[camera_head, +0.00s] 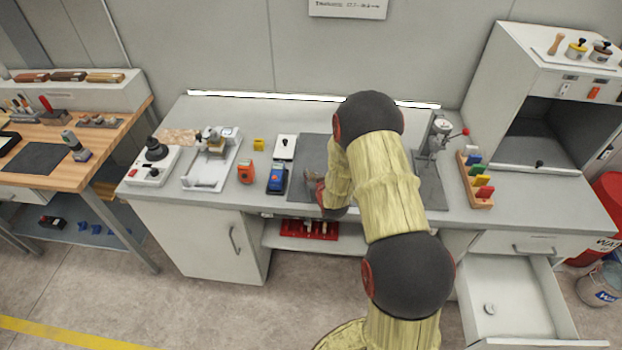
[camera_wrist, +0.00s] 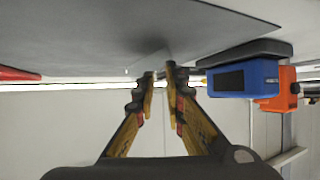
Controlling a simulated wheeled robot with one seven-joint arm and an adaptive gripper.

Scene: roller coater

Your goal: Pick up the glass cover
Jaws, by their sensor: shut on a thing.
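My gripper (camera_head: 318,190) is low over the dark grey mat (camera_head: 308,152) in the middle of the bench, partly hidden by my arm in the head view. In the wrist view its two fingers (camera_wrist: 160,78) come close together, with a narrow gap at the tips. They are shut on a thin thing close to the mat that hardly shows, seemingly the clear glass cover.
Left of the mat stand a blue device (camera_head: 278,180) and an orange one (camera_head: 246,172); the blue one (camera_wrist: 243,79) is close beside my fingers. A press-like stand (camera_head: 437,138) and a rack of coloured blocks (camera_head: 476,182) are right. An open drawer (camera_head: 515,300) juts out front right.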

